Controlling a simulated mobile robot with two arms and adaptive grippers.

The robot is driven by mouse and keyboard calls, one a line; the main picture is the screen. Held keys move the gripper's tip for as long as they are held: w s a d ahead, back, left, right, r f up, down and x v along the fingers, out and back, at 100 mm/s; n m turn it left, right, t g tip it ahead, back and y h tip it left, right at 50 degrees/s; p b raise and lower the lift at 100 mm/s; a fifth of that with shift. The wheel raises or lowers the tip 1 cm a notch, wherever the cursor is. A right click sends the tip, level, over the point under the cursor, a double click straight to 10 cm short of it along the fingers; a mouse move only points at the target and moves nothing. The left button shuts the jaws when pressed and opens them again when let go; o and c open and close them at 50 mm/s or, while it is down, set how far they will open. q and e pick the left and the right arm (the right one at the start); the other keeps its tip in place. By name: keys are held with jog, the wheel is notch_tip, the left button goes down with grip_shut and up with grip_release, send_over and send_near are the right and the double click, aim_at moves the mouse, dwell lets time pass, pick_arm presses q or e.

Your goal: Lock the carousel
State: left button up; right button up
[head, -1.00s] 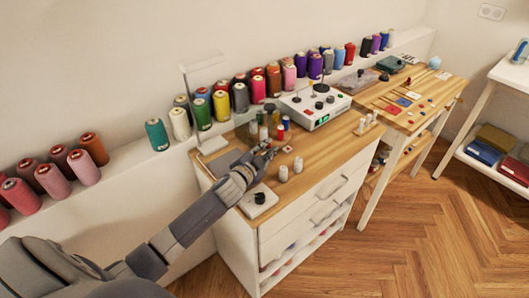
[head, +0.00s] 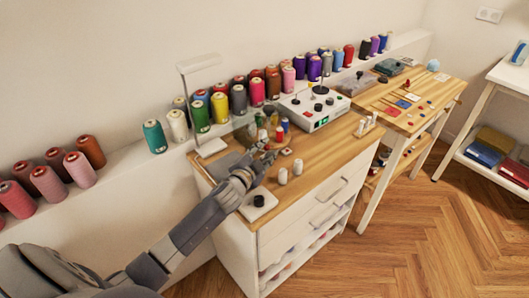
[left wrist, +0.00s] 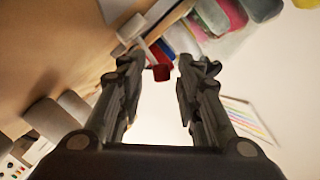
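The carousel (head: 262,123) appears to be the cluster of small coloured spools on the wooden cabinet top, partly hidden behind my left gripper; its locking part cannot be made out. My left gripper (head: 268,152) is just in front of the cluster, low over the top. In the left wrist view its two fingers (left wrist: 164,68) stand apart with a gap between them. A small red item (left wrist: 162,72) shows beyond the gap, and I see nothing held. Whether the fingers touch the carousel cannot be told. My right gripper is not in view.
A white control box (head: 316,110) with black knobs stands behind right. Two white spools (head: 283,176) stand right of the gripper. A small white box with a black knob (head: 259,201) is at the front edge. A lamp (head: 200,105) stands left.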

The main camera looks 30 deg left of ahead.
pick_arm(q)
jog(key=shift+f, duration=0.1)
jog(key=shift+s, duration=0.15)
jog(key=s, duration=0.4)
jog(key=s+r, duration=0.1)
jog(key=s, duration=0.2)
jog(key=s+r, duration=0.1)
jog(key=s, duration=0.3)
jog(key=shift+s+d, duration=0.3)
